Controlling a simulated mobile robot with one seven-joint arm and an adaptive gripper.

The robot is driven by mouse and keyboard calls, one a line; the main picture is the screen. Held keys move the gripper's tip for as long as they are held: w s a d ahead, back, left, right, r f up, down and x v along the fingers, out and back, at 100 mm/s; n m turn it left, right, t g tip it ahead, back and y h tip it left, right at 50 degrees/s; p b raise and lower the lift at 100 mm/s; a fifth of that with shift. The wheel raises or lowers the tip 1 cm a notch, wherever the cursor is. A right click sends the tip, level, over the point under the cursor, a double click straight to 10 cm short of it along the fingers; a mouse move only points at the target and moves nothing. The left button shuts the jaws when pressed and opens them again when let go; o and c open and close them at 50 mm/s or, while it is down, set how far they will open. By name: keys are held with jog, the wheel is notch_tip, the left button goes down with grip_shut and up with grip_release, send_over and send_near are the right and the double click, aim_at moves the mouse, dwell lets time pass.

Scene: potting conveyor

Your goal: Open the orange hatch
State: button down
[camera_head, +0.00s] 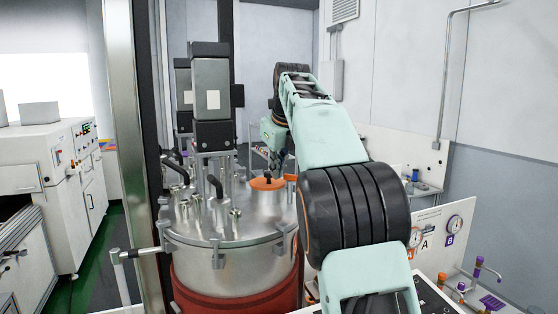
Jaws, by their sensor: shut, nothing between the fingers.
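The orange hatch (267,184) is a round orange cap with a dark knob on the metal lid of the vessel (233,264). It lies flat on the lid and appears closed. A small orange piece (290,178) shows just right of it. My gripper (277,168) is at the far end of my arm, just above and slightly right of the hatch. It is shut and holds nothing. Its fingertips look small and dark, and I cannot tell whether they touch the hatch or stand behind it.
A grey motor block (212,101), black curved handles (215,186) and metal fittings stand on the lid left of the hatch. A tall metal post (127,125) rises at left. A panel with round gauges (454,223) stands at right. White cabinets (40,155) line the far left.

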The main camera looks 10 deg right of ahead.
aim_at(267, 178)
jog(key=shift+x, duration=1.45)
